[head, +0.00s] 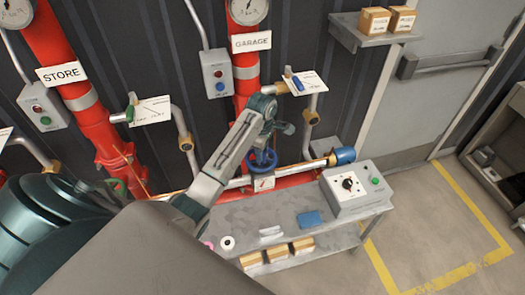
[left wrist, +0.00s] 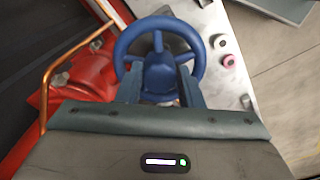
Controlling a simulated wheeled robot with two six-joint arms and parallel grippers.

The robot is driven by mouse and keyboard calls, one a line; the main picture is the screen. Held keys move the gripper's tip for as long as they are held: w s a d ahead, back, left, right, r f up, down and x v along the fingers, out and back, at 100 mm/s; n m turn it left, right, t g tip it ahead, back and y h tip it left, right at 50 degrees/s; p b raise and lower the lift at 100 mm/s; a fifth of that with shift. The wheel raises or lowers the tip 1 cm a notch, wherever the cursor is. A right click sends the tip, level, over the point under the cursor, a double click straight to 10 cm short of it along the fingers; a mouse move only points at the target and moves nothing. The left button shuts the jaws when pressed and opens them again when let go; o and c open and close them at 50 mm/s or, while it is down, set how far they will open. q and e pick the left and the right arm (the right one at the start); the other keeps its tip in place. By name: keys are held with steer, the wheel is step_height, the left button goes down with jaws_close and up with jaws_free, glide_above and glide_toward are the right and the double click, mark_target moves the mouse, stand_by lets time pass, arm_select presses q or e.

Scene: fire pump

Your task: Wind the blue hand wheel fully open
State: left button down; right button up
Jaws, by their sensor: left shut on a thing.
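The blue hand wheel (head: 262,164) sits on a pale horizontal pipe in front of the red riser labelled GARAGE, partly hidden by my left arm. In the left wrist view, the wheel's rim (left wrist: 160,23) shows as a ring beyond the fingers. My left gripper (left wrist: 160,86) has one finger on each side of the wheel's blue central part and is shut on it. In the head view, the left gripper (head: 268,140) reaches down onto the wheel from above. My right gripper is not in view.
A grey bench (head: 243,229) below holds a control box (head: 357,188) with a dial, a blue cloth and two small rings. Boxes lie on its lower shelf. A copper pipe (left wrist: 70,58) runs left of the wheel. Open floor lies at the right.

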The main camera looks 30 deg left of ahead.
arm_select(q)
steer(key=shift+a+n, duration=0.15)
steer(key=shift+n, duration=0.35)
steer(key=n, duration=0.8)
steer(key=shift+w+a+r, duration=0.1)
steer(key=c, duration=1.1)
jaws_free()
steer(key=shift+a, duration=0.1)
